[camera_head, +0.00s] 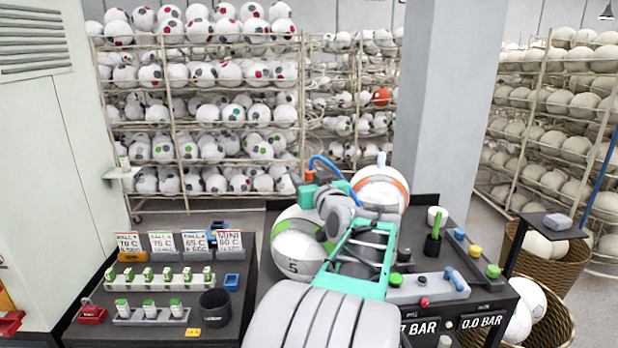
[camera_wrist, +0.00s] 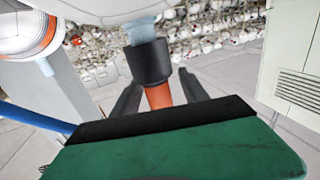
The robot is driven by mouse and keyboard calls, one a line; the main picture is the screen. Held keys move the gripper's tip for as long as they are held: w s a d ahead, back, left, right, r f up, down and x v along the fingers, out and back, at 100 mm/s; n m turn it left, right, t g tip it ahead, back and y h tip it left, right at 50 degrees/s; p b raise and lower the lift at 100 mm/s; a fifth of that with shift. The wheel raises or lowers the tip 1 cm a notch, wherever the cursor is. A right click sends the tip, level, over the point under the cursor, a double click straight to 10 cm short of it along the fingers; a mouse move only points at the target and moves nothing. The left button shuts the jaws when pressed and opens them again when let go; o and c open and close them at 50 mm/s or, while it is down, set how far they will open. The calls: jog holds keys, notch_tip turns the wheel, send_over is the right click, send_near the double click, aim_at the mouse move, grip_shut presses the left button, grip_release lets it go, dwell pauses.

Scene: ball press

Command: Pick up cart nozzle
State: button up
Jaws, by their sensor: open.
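The cart nozzle (camera_wrist: 150,65) shows in the wrist view. It has a black collar, an orange lower part and a pale bluish upper end that meets a white rounded body above it. My gripper (camera_wrist: 160,93) is open, with one dark finger on each side of the orange part. I cannot tell whether either finger touches it. In the head view, a small orange piece, likely the nozzle (camera_head: 309,176), shows beside my teal gripper (camera_head: 300,188), at the end of a blue hose (camera_head: 332,167). My own arm hides much of the area below.
A white ball with a green patch (camera_head: 294,245) and an orange-striped ball (camera_head: 382,183) stand close to my arm. A control panel (camera_head: 430,287) lies right. A dark table (camera_head: 150,335) with cards, small bottles and a black cup is left. Ball racks (camera_head: 200,100) stand behind.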

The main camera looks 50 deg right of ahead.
jog(key=shift+w+d+r, duration=0.1)
jog(key=shift+w+d, duration=0.25)
jog(key=shift+d, duration=0.05)
jog(key=shift+c, duration=0.3)
grip_shut()
